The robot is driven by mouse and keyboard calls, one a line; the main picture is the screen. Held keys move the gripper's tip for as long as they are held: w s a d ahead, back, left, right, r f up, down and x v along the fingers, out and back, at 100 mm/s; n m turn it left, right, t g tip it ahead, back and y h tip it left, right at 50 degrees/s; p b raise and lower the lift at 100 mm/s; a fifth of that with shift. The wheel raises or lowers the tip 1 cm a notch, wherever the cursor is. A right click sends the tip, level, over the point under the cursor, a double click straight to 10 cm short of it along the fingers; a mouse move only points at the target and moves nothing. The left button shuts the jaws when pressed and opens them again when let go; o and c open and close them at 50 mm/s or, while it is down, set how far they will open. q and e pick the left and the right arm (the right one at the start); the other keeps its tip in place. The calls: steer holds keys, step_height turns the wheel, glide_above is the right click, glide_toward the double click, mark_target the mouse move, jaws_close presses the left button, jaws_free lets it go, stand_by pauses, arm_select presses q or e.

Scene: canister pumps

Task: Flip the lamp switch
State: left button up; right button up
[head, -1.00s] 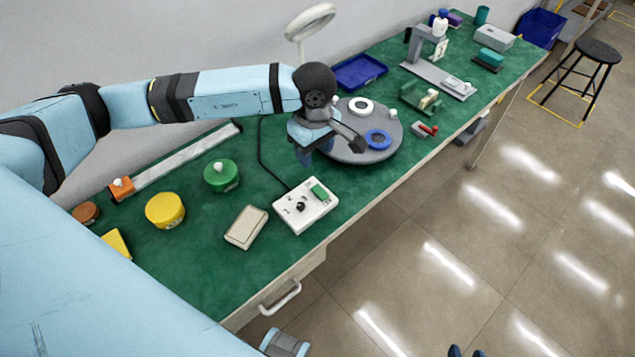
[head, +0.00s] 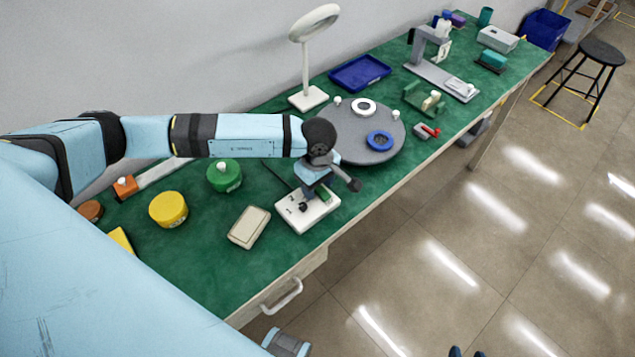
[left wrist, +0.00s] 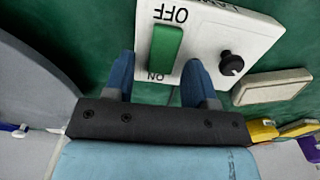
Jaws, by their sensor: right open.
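The white switch box (head: 294,219) lies on the green bench mat near the front edge. It carries a green rocker switch (left wrist: 165,48) marked OFF at one end and ON at the other, and a black knob (left wrist: 231,63). I cannot tell which way the rocker is set. My left gripper (left wrist: 157,70) is open over the box, its two blue fingers apart on either side of the rocker's ON end; contact is not clear. In the head view this gripper partly hides the box. My right gripper (head: 466,352) shows only its open fingertips at the bottom edge.
A white ring lamp (head: 308,98) stands at the back. A grey turntable (head: 362,152) with a blue ring lies right of the box. A beige block (head: 248,227), yellow canister (head: 168,210) and green canister (head: 224,176) lie left. A drawer handle (head: 282,298) juts from the front.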

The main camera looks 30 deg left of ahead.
mark_target(323, 193)
arm_select(q)
steer(key=c, duration=0.9)
steer(key=shift+d+y+b, duration=0.1)
steer(key=shift+y+b, duration=0.25)
steer(key=shift+y, duration=0.35)
steer(key=shift+r, duration=0.1)
steer(key=o, duration=0.9)
steer(key=shift+o, duration=0.2)
step_height(323, 193, up, 14)
steer(key=d, duration=0.1)
steer(key=shift+s+d, duration=0.35)
